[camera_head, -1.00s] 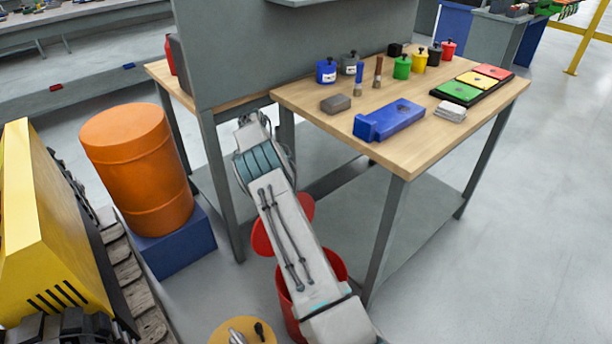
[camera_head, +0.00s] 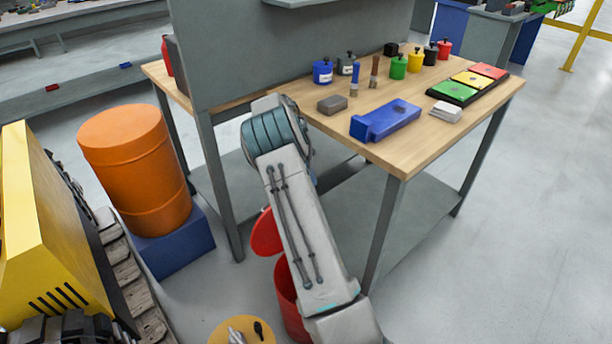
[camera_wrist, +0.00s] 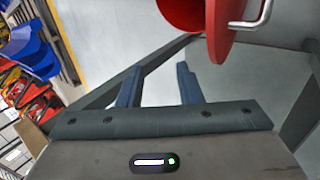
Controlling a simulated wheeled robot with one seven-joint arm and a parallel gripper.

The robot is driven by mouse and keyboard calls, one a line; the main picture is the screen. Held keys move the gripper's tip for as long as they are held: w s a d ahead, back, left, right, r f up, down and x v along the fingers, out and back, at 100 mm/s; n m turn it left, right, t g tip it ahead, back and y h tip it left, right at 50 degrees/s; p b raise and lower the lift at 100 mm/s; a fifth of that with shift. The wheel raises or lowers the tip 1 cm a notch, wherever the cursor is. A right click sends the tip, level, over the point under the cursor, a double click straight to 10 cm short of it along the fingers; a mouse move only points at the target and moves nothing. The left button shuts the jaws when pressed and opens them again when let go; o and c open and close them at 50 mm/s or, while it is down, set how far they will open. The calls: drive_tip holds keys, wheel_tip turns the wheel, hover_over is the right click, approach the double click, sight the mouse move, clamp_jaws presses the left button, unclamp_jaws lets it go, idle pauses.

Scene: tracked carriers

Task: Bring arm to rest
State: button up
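My arm rises from the bottom of the head view and bends at a joint beside the near left corner of the workbench (camera_head: 440,143). My gripper is hidden behind the arm in the head view. In the wrist view my gripper (camera_wrist: 158,85) shows two blue-grey fingers standing apart with only floor visible between them, so it is open and empty. A red bin (camera_head: 288,298) with its round red lid (camera_head: 266,234) stands on the floor behind and left of my arm. Red bin parts also show at the top of the wrist view (camera_wrist: 218,25).
The workbench carries a blue block-shaped tool (camera_head: 388,120), a grey-brown block (camera_head: 332,105), several lidded pots, two brushes and a tray (camera_head: 455,97) of coloured plates. An orange drum (camera_head: 135,170) on a blue base and a yellow tracked machine (camera_head: 50,230) stand left. Floor at right is clear.

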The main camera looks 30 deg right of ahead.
drive_tip(key=s+a+r+n+t+y+p, duration=0.1)
drive_tip(key=s+a+r+n+p, duration=0.2)
drive_tip(key=r, duration=0.5)
drive_tip(key=s+a+r+n+t+p, duration=0.1)
drive_tip(key=s+a+r+t+p, duration=0.2)
drive_tip(key=r, duration=0.4)
drive_tip(key=s+a+r+n+y+p, duration=0.1)
drive_tip(key=s+a+r+n+p, duration=0.2)
drive_tip(key=s+r, duration=0.35)
drive_tip(key=s+a+r+n+t+p, duration=0.2)
drive_tip(key=s+a+r+n+p, duration=0.2)
drive_tip(key=s, duration=0.4)
drive_tip(key=s+a+r+n+t+p, duration=0.3)
drive_tip(key=s+a+r+p, duration=0.1)
drive_tip(key=s+r, duration=0.3)
drive_tip(key=shift+s+a+n, duration=0.3)
drive_tip(key=shift+s+n, duration=0.1)
drive_tip(key=shift+s, duration=0.65)
